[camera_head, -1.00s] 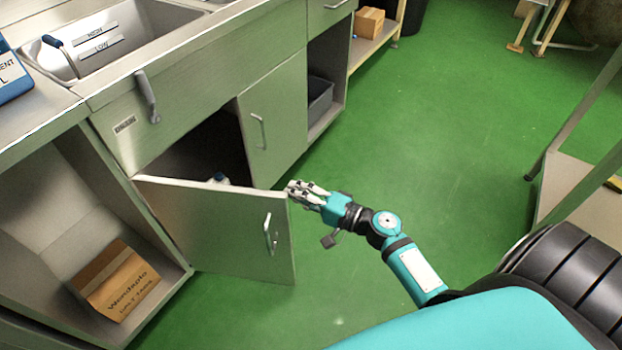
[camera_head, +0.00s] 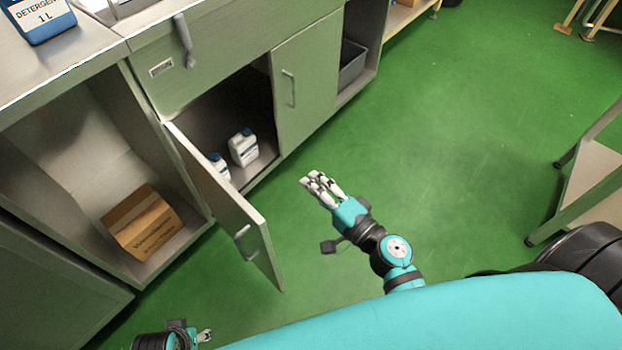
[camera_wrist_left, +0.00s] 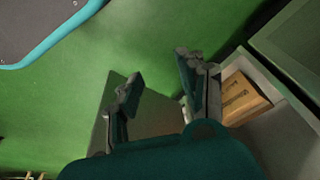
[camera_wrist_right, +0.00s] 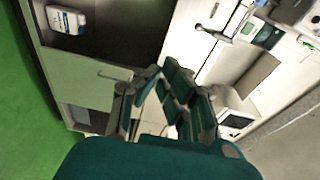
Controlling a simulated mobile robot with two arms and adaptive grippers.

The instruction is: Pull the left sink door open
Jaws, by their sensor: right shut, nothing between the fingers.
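The left sink door (camera_head: 218,198) stands wide open, swung out from the cabinet towards me, with its metal handle (camera_head: 246,243) on the outer face. My right gripper (camera_head: 318,184) is to the right of the door's free edge, apart from it, over the green floor. Its fingers are shut and empty; they also show in the right wrist view (camera_wrist_right: 163,72). My left gripper (camera_head: 206,337) is at the bottom edge of the head view, in front of the door. In the left wrist view (camera_wrist_left: 158,78) its fingers are spread with nothing between them.
White bottles (camera_head: 243,147) stand inside the sink cabinet. The right sink door (camera_head: 304,80) is closed. A cardboard box (camera_head: 142,222) lies in the open compartment at left. A grey bin (camera_head: 351,65) stands beyond. Green floor (camera_head: 450,140) is clear at right.

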